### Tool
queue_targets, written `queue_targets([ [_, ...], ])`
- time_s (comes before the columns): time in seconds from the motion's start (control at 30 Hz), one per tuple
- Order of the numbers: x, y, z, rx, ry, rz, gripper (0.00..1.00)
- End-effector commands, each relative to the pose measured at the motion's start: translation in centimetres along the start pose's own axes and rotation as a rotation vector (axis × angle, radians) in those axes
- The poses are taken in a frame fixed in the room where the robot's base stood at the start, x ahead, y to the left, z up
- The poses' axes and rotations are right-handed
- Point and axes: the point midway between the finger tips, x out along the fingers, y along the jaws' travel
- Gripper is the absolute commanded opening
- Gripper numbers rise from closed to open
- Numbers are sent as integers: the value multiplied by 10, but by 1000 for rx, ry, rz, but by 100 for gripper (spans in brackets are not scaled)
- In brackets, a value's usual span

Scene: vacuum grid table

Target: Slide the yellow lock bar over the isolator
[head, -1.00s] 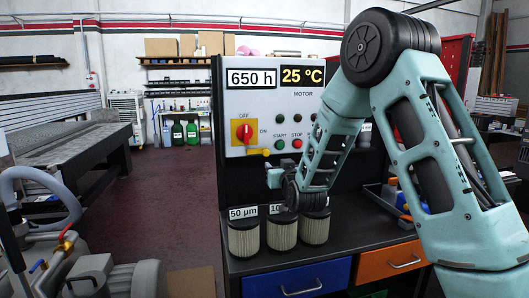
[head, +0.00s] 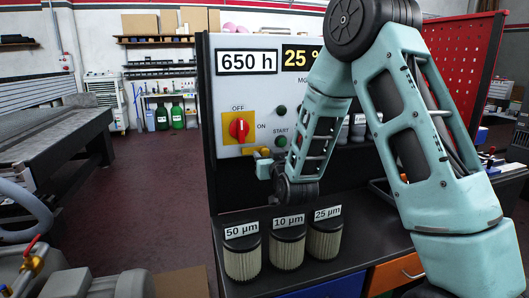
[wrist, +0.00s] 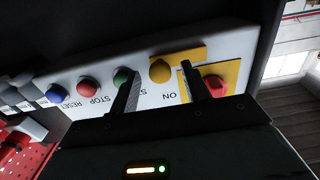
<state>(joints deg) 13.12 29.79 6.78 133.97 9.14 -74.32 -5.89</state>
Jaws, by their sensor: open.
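The isolator (head: 239,128) is a red rotary knob on a yellow plate on the grey control panel, its handle upright between OFF and ON labels. The yellow lock bar (head: 249,151) lies just below it, with a round yellow knob. In the wrist view the bar (wrist: 186,53) and its knob (wrist: 160,72) show beside the isolator (wrist: 216,86). My gripper (head: 263,168) is at the panel just below the bar. In the wrist view my gripper (wrist: 161,68) is open, its fingers on either side of the knob. Whether they touch it I cannot tell.
Green START button (wrist: 123,77) and red button (wrist: 88,87) sit close to one finger. Filter cartridges labelled 50 µm (head: 242,257), 10 µm (head: 287,250) and 25 µm (head: 324,238) stand on the black bench below my gripper.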

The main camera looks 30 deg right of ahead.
Motion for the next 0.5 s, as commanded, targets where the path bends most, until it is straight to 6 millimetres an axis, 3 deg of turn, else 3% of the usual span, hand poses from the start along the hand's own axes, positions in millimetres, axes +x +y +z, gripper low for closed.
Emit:
queue_targets([
  [0.27,0,0,0,0,0,0,47],
  [0.43,0,0,0,0,0,0,3],
  [0.5,0,0,0,0,0,0,0],
])
